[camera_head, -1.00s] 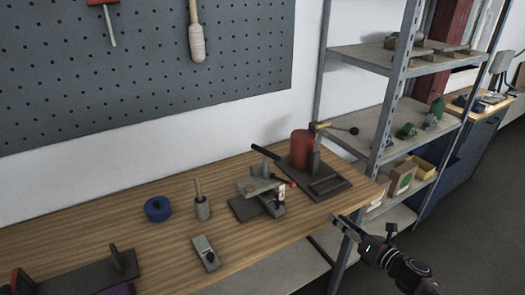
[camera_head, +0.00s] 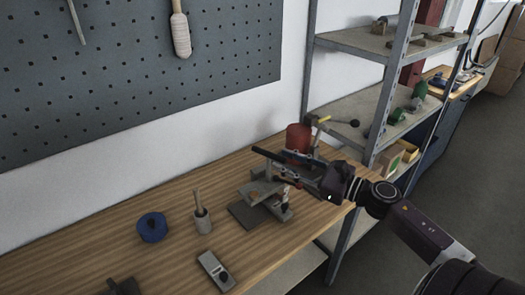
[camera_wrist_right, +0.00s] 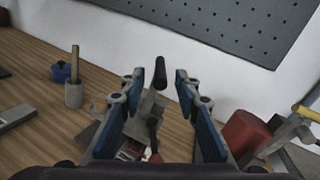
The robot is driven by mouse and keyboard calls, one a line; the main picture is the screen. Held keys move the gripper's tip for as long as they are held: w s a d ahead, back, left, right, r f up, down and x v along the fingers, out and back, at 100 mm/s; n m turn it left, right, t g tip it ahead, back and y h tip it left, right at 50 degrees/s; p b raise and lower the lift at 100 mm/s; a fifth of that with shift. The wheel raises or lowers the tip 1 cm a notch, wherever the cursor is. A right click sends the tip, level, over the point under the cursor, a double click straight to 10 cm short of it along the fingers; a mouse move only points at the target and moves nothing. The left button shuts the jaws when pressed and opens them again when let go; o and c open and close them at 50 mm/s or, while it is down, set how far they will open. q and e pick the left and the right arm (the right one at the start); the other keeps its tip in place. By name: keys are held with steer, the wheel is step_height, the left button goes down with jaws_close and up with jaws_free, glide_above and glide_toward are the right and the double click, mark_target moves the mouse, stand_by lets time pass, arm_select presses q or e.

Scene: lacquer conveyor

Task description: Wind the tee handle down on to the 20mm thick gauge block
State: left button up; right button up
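A small grey clamp-like device (camera_head: 245,214) stands on the wooden bench. A bar with a black grip (camera_head: 268,155), likely the tee handle, rises above it. In the right wrist view the black grip (camera_wrist_right: 160,74) shows between and beyond the fingertips. A red-tipped end (camera_wrist_right: 155,157) shows lower between the fingers. My right gripper (camera_head: 284,170) is over the device from the right. Its blue-padded fingers (camera_wrist_right: 161,92) are spread apart, with no visible contact with the grip. I cannot make out the gauge block for certain. My left gripper is not in view.
A red cylinder (camera_head: 299,138) on a fixture stands close behind my right gripper. A metal shelf (camera_head: 385,110) stands right.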

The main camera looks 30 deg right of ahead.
mark_target(253, 148)
steer(key=x, duration=0.1)
steer(key=p+x, duration=0.1)
steer(key=x, duration=0.1)
steer(key=shift+w+r, duration=0.2)
steer(key=shift+r, duration=0.05)
steer(key=shift+f+p+x, duration=0.2)
steer(key=shift+p+x, duration=0.35)
steer(key=shift+x, duration=0.9)
steer(key=shift+w, duration=0.1)
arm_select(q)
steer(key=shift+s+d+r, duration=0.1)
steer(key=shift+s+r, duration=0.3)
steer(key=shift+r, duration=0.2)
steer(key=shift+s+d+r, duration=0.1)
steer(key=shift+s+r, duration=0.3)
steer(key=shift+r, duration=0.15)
arm_select(e)
jaws_close()
